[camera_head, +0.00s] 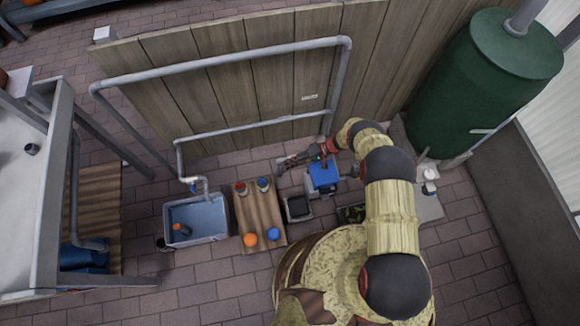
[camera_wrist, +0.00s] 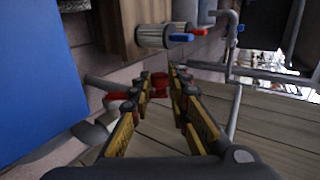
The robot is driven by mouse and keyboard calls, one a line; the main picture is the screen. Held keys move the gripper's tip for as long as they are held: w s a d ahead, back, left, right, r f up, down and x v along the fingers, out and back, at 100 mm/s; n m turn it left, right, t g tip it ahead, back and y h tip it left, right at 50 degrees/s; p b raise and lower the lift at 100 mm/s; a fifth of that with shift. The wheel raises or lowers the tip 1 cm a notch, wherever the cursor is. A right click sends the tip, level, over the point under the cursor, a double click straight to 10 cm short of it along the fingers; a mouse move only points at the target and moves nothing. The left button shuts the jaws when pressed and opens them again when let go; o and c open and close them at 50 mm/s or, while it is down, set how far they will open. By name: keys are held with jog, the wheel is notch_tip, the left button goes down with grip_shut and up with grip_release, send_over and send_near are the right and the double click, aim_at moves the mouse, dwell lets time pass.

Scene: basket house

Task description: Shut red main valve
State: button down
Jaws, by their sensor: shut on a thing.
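The red main valve (camera_wrist: 160,86) shows as a red handle between my fingers in the wrist view, with another red part at its left on the grey pipe. My gripper (camera_wrist: 166,74) has its yellow and black fingers closed on the red handle. In the head view my gripper (camera_head: 323,150) is at the pipe by the foot of the wooden wall, just above the blue-topped unit. There the valve is too small and covered to make out clearly, and the handle's exact angle cannot be told.
The blue-topped unit (camera_head: 322,174) stands close to my gripper. A wooden board (camera_head: 258,213) holds red- and blue-topped fittings and an orange and a blue ball. A water basin (camera_head: 198,240) stands left; a green tank (camera_head: 480,95) stands right. Pipes (camera_head: 250,51) run along the wooden wall.

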jog(key=shift+d+y, duration=0.6)
jog(key=shift+y, duration=0.2)
jog(key=shift+w+d+g, duration=0.1)
jog(key=shift+g, duration=0.2)
jog(key=c, duration=1.7)
grip_release()
jog(key=shift+r, duration=0.1)
jog(key=shift+w, duration=0.1)
jog(key=v, duration=1.2)
